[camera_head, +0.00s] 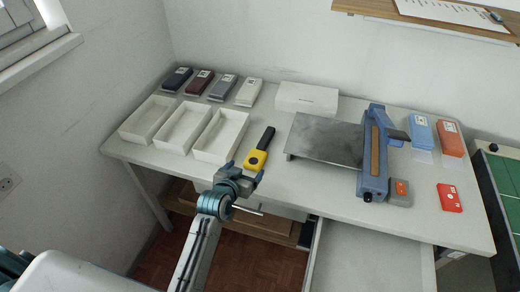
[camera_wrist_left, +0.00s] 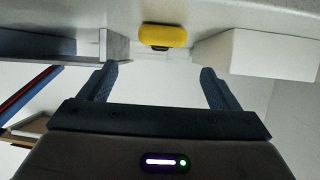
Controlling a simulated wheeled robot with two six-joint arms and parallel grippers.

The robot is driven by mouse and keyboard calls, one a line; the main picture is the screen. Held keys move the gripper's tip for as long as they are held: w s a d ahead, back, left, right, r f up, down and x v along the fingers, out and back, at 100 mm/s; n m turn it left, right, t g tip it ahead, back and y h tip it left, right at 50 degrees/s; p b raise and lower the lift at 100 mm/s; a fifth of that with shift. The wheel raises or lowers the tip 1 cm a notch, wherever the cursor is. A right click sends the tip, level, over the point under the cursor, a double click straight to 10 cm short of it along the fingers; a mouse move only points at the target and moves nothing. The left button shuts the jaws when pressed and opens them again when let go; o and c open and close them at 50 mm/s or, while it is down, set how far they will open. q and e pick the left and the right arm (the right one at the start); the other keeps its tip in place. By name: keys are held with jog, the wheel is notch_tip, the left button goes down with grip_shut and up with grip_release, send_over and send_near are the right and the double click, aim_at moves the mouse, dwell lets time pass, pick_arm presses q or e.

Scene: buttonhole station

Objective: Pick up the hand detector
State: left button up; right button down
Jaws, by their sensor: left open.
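The hand detector (camera_head: 256,153), with a yellow head and a black handle, lies on the white table to the right of the trays. Its handle points toward the back and right. My left gripper (camera_head: 244,172) is at the table's front edge, just in front of the yellow head. In the left wrist view the detector's yellow end (camera_wrist_left: 163,36) shows beyond and between the two spread fingers of the gripper (camera_wrist_left: 156,80). The gripper is open and nothing is between the fingers. The detector's handle is mostly hidden there. My right gripper is not in view.
Three white open trays (camera_head: 222,154) stand left of the detector. Several coloured blocks (camera_head: 200,83) are behind them. A metal plate (camera_head: 325,140) with a blue device (camera_head: 373,160) stands to the right. An open drawer (camera_head: 365,262) juts out below the table's front.

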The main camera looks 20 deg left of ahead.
aim_at(257, 155)
pick_arm(q)
jog(key=x, duration=0.5)
jog(key=shift+w+a+f+p, duration=0.1)
jog(key=shift+w+p, duration=0.2)
jog(key=shift+p, duration=0.1)
jog(key=shift+w+p, duration=0.4)
jog(key=shift+w, duration=0.15)
jog(key=p+x, duration=0.1)
jog(key=x, duration=0.2)
jog(key=shift+w, duration=0.15)
jog(key=shift+w+f, duration=0.3)
jog(key=shift+w, duration=0.05)
jog(key=c, duration=1.2)
jog(key=shift+r, duration=0.15)
